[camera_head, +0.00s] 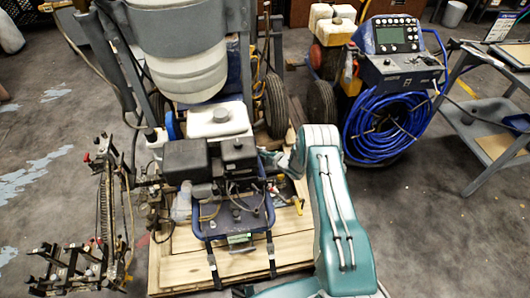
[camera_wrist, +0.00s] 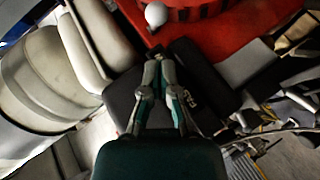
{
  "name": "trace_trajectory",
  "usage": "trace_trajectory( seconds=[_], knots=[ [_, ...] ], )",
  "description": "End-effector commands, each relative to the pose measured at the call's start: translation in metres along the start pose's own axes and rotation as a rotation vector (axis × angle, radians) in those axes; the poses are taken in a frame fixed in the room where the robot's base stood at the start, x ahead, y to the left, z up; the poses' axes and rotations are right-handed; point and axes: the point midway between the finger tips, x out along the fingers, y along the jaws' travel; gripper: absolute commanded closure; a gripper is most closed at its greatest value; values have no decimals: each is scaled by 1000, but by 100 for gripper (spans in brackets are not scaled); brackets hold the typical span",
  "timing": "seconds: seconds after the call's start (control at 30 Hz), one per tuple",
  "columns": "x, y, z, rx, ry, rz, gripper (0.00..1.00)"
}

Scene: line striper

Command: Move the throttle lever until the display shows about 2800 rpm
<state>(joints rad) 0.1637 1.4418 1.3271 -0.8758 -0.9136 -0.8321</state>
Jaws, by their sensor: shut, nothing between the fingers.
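The line striper's engine (camera_head: 208,160) stands in the middle of the head view, with dark covers and a white tank (camera_head: 218,120). A small green-lit display (camera_head: 240,238) sits on the blue frame below the engine; its digits are too small to read. My gripper (camera_wrist: 158,62) is shut and empty in the wrist view, its tips over a black lettered cover (camera_wrist: 190,90). A white round knob (camera_wrist: 156,15) lies beyond the tips, in front of a red part (camera_wrist: 205,20). I cannot tell whether this knob belongs to the throttle lever. In the head view my gripper is hard to make out.
A pale rounded tank (camera_wrist: 40,75) is close on the left in the wrist view. In the head view, a second machine with a blue hose coil (camera_head: 385,125) stands behind right, beside a grey cart (camera_head: 480,115). Open floor (camera_head: 440,220) lies at lower right.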

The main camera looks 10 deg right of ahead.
Motion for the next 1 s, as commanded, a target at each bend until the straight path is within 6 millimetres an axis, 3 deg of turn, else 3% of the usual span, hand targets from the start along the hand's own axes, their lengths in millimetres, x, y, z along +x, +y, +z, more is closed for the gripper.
trace_trajectory(
  seconds=[0.3,1.0],
  knots=[
    [18,-1,19,-1,-1,0,100],
    [20,2,24,-1,0,-1,100]
  ],
)
